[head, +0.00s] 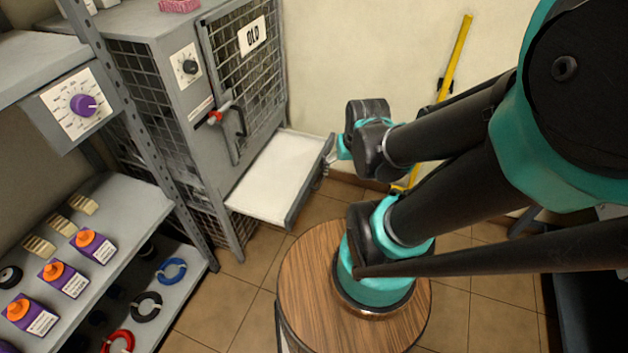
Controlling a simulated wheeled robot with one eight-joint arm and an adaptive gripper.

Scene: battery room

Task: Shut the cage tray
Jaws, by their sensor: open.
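The cage tray (275,178) is a flat white-surfaced drawer with grey edges. It sticks out from the lower front of the grey mesh cage (188,110) toward the right. My gripper (327,160) is at the tray's outer right end, close to its front edge. It is small and partly hidden behind my own wrist, so I cannot tell whether it touches the tray. The jaws are open and nothing shows between them. The tray looks empty.
A shelf rack (85,225) with purple boxes and cable coils stands at the left. A round wooden table (310,300) stands in front. A yellow level (455,60) leans on the wall.

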